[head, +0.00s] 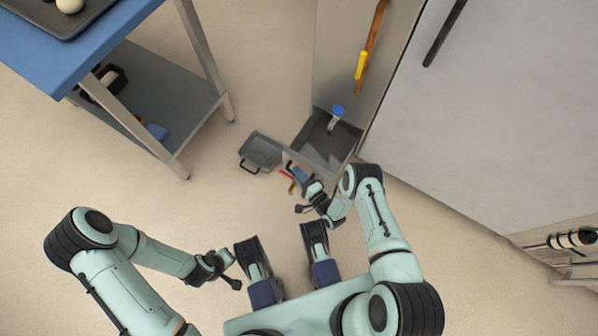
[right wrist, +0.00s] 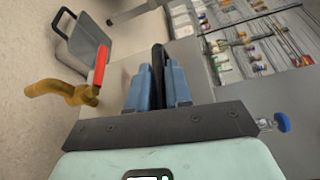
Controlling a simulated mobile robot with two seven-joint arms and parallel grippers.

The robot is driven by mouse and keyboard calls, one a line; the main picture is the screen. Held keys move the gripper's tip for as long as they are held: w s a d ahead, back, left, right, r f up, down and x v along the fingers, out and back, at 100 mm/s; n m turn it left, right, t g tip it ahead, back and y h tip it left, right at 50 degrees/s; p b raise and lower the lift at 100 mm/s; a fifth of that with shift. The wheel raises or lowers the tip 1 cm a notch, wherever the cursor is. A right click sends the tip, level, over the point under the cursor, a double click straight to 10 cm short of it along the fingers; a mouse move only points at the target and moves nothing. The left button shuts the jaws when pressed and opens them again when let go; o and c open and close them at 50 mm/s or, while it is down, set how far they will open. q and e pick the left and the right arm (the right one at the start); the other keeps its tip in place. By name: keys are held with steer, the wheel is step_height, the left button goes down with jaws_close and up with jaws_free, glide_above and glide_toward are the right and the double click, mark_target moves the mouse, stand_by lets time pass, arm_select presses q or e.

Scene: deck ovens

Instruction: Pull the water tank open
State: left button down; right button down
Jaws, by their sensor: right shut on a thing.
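The water tank (head: 318,150) is a grey open-topped box low at the foot of the tall grey cabinet. It stands out from the cabinet front. My right gripper (head: 297,172) is at its near side. In the right wrist view, my right gripper's blue fingers (right wrist: 158,88) are shut on a black bar handle (right wrist: 159,60) in front of the tank's grey front (right wrist: 190,62). My left gripper (head: 226,262) is away from the tank, low over the floor at lower left. Its fingers are too small to read.
A grey pan with a handle (head: 262,152) lies on the floor left of the tank. A brass valve with a red lever (right wrist: 97,75) lies near it. A blue-topped table (head: 95,35) with a lower shelf stands at upper left. Floor between table and pan is clear.

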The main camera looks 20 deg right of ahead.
arm_select(q)
steer(key=shift+s+a, duration=0.2)
steer(key=shift+s, duration=0.05)
arm_select(e)
steer(key=shift+s+a, duration=0.15)
steer(key=shift+s, duration=0.05)
steer(key=c, duration=1.1)
jaws_free()
arm_select(q)
steer(key=shift+f, duration=0.1)
